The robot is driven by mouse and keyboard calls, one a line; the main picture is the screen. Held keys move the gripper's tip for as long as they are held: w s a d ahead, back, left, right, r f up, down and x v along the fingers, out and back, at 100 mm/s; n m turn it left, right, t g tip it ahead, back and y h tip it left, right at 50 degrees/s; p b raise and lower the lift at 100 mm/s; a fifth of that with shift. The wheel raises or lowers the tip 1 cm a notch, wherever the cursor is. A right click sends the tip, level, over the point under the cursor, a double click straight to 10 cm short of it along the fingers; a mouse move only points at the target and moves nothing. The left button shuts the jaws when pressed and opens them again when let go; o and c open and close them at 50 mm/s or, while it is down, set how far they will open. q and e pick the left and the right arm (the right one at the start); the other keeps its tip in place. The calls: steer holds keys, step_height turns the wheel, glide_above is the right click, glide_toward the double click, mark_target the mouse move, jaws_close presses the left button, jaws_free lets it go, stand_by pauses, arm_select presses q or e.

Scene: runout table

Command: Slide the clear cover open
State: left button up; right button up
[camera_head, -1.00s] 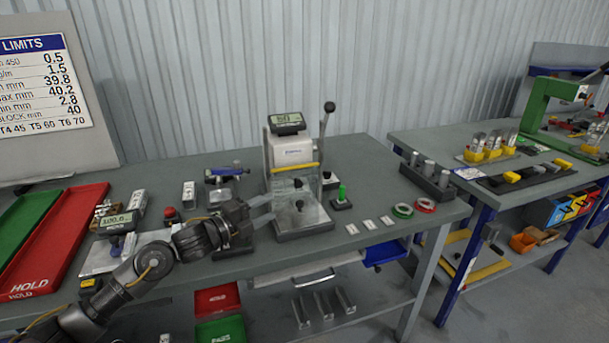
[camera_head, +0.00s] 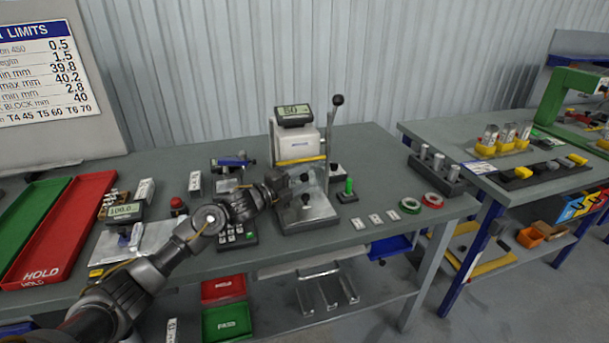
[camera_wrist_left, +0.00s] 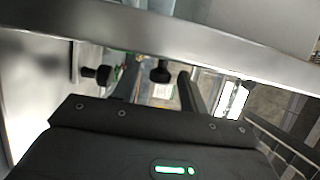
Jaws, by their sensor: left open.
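The clear cover (camera_head: 317,176) is a see-through panel low on the front of the press-like tester (camera_head: 295,146), under its yellow bar (camera_head: 300,161). My left gripper (camera_head: 298,180) is at the front left of the cover, partly hiding it. In the left wrist view its two dark fingers (camera_wrist_left: 160,88) are apart. A black knob (camera_wrist_left: 160,72) shows between and beyond them; I cannot tell whether they touch it. A second black knob (camera_wrist_left: 98,75) shows to the left. My right gripper is not in view.
The tester's lever (camera_head: 333,125) stands upright at its right. A green-topped button box (camera_head: 348,190) and tape rings (camera_head: 432,201) lie to the right. A keypad (camera_head: 236,236) sits below my left wrist. Red (camera_head: 62,230) and green trays are at the left.

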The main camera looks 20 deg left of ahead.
arm_select(q)
steer(key=shift+w+d, duration=0.45)
steer(key=shift+w, duration=0.15)
jaws_close()
